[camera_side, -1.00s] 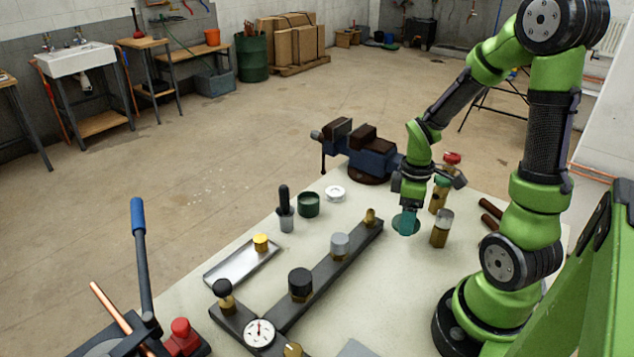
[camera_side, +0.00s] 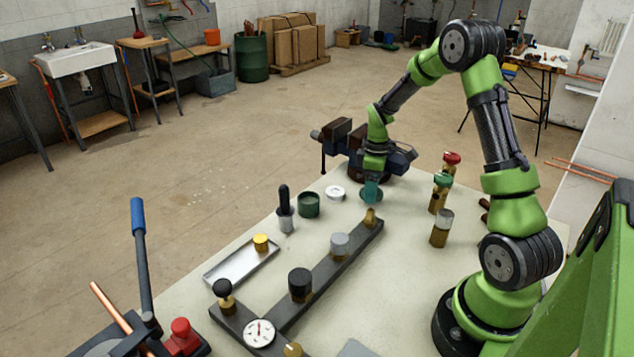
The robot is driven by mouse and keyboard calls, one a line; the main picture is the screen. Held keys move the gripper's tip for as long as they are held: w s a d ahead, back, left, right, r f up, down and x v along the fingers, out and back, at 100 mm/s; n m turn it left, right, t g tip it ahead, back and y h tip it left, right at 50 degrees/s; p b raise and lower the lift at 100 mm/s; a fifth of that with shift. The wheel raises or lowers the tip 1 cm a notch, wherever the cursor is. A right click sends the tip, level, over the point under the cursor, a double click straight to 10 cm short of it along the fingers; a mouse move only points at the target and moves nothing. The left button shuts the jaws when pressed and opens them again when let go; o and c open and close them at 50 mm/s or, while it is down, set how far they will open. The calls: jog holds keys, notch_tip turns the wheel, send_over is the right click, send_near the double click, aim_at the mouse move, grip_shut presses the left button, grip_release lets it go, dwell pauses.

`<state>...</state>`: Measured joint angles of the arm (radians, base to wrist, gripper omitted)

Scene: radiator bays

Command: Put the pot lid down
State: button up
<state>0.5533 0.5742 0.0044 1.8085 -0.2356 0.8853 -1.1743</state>
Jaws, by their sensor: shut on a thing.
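My gripper (camera_side: 372,180) is shut on a teal round piece, which I take to be the pot lid (camera_side: 370,194). The lid hangs below the fingers near the far edge of the bench. Whether it touches the bench top cannot be told. The dark green pot (camera_side: 308,206) stands open to the left of the lid and a little nearer the camera. A small white ring (camera_side: 335,193) lies between the pot and the lid.
A dark bar with valve caps (camera_side: 340,262) runs across the bench; its brass end fitting (camera_side: 370,218) is just before the lid. A vise (camera_side: 367,155) is behind my gripper. Brass valves (camera_side: 441,228) stand to the right. A metal tray (camera_side: 243,262) lies left.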

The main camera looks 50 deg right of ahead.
jog(key=shift+f, duration=0.95)
jog(key=shift+f, duration=0.2)
jog(key=o, duration=1)
